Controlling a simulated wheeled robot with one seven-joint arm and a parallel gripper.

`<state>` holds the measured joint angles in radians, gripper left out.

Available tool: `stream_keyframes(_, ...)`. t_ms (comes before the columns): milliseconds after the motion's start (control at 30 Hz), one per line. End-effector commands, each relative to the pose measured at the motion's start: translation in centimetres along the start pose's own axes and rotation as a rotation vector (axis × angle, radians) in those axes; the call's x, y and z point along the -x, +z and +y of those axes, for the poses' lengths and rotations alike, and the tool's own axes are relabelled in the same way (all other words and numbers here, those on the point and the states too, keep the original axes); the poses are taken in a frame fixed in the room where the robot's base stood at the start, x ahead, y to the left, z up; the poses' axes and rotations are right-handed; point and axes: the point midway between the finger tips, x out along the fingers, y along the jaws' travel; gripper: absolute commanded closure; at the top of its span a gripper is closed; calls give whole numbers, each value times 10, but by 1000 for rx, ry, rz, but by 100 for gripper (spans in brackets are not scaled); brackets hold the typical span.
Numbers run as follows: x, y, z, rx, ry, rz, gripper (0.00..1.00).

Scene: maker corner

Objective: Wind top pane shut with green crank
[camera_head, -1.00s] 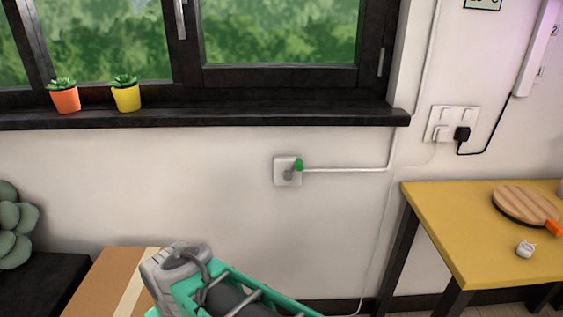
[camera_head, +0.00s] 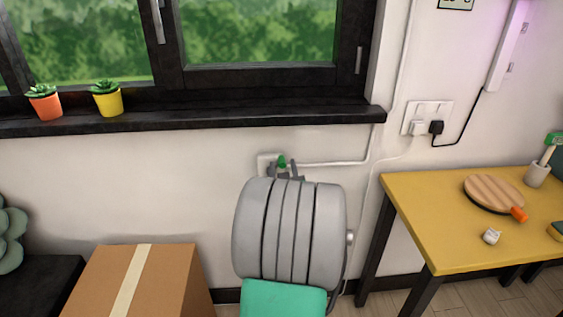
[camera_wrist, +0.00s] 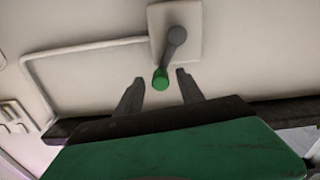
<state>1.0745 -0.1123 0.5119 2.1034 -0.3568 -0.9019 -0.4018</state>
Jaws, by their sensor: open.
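The green crank knob (camera_head: 282,161) shows on a wall plate (camera_head: 264,161) below the window sill, partly hidden behind my arm in the head view. In the wrist view the grey crank arm (camera_wrist: 173,45) runs from the plate (camera_wrist: 191,18) to the green knob (camera_wrist: 160,79). My gripper (camera_wrist: 158,80) is open, with one finger on each side of the knob and no visible contact. In the head view its fingertips (camera_head: 287,167) are just visible by the knob. The window (camera_head: 262,40) shows above; its top pane is out of view.
A cardboard box (camera_head: 165,280) stands on the left below the wall. A yellow table (camera_head: 420,210) with a round wooden board (camera_head: 493,192) is on the right. Two potted plants (camera_head: 107,102) stand on the window sill (camera_head: 200,121). A white conduit (camera_head: 330,163) runs right from the plate.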

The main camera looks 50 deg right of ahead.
Motion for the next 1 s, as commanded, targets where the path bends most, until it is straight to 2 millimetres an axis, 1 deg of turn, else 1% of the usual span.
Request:
stream_keyframes(33, -9, 0, -1, 0, -2, -2, 55)
stream_keyframes(100, -18, 0, -1, 0, -2, -2, 55)
stream_keyframes(167, -23, 0, -1, -1, -2, -1, 55)
stream_keyframes(267, -27, 0, 0, 0, 0, -1, 55)
stream_keyframes(433, -26, 0, 0, 0, 0, -1, 55)
stream_keyframes(900, -26, 0, 1, 1, 1, -1, 93)
stream_keyframes(1000, -26, 0, 1, 1, 2, -1, 100)
